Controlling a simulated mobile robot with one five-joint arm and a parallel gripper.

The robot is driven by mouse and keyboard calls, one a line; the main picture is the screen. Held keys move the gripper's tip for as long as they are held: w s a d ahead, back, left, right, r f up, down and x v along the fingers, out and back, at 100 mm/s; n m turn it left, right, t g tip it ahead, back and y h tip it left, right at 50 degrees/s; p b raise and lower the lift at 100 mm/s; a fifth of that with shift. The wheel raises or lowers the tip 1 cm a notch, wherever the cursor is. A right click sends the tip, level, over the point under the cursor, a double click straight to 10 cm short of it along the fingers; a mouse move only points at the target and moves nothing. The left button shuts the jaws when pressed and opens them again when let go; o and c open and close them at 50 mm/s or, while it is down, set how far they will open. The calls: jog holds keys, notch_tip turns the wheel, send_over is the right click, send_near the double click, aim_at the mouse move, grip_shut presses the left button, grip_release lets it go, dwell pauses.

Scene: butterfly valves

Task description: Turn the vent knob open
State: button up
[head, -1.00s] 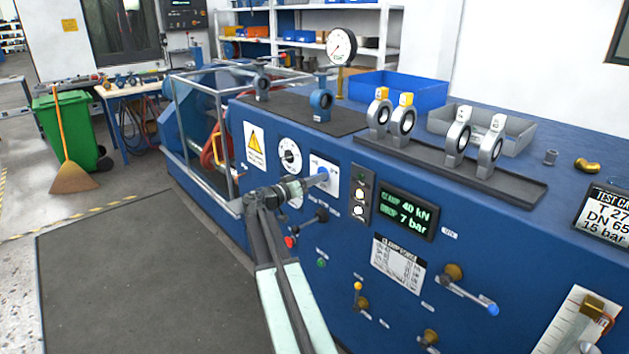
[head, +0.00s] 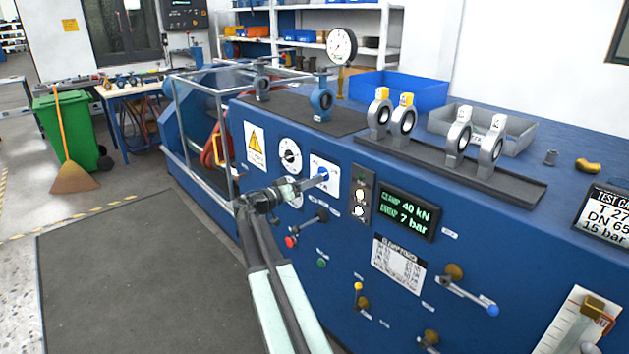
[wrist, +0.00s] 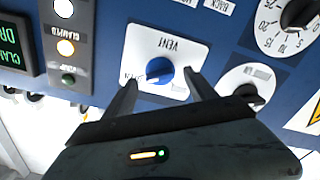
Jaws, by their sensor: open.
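The vent knob (wrist: 160,70) is a round blue knob on a white plate marked VENT (wrist: 140,42). In the wrist view the knob lies just beyond and between the two fingertips. My gripper (wrist: 160,80) is open and holds nothing, with one finger on either side of the knob's lower part in the picture. A gap seems to show between the fingertips and the knob. In the head view my gripper (head: 312,182) points at the blue knob (head: 322,174) from the left. I cannot clearly read which way the knob points.
A round dial (head: 290,155) sits left of the vent plate, and a smaller dial lies below it. A lamp panel (head: 360,198) is close on the right. The floor mat (head: 140,270) is clear.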

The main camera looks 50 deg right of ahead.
jog(key=a, duration=0.4)
jog(key=shift+w+a, duration=0.15)
jog(key=shift+a, duration=0.2)
